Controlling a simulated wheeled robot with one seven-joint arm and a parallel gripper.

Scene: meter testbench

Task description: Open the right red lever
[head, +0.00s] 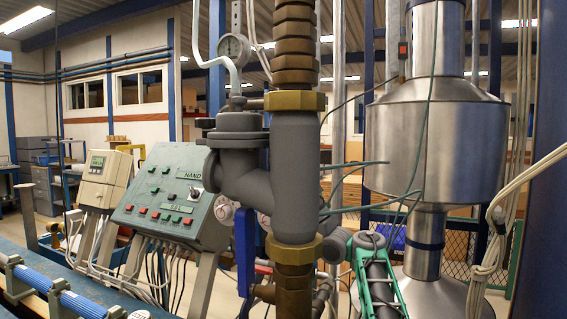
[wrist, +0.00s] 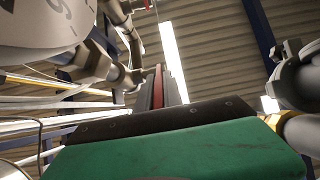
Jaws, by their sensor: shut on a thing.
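In the wrist view a narrow red strip, the red lever (wrist: 158,82), stands between the dark fingers of my gripper (wrist: 157,95). My gripper is shut on it, and the fingers hide most of the lever. The green and black gripper body fills the bottom of that view. In the head view my green arm reaches in at the lower right, beside the brass and grey pipe (head: 296,170). The fingers and the held lever cannot be made out there. A small red piece (head: 263,269) shows left of the pipe; I cannot tell whether it is a lever.
A blue lever (head: 245,248) hangs left of the pipe. A control panel (head: 174,195) and a beige meter box (head: 104,178) stand at left. A large metal vessel (head: 436,150) and cables are at right. In the wrist view, pipes crowd both sides of my gripper.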

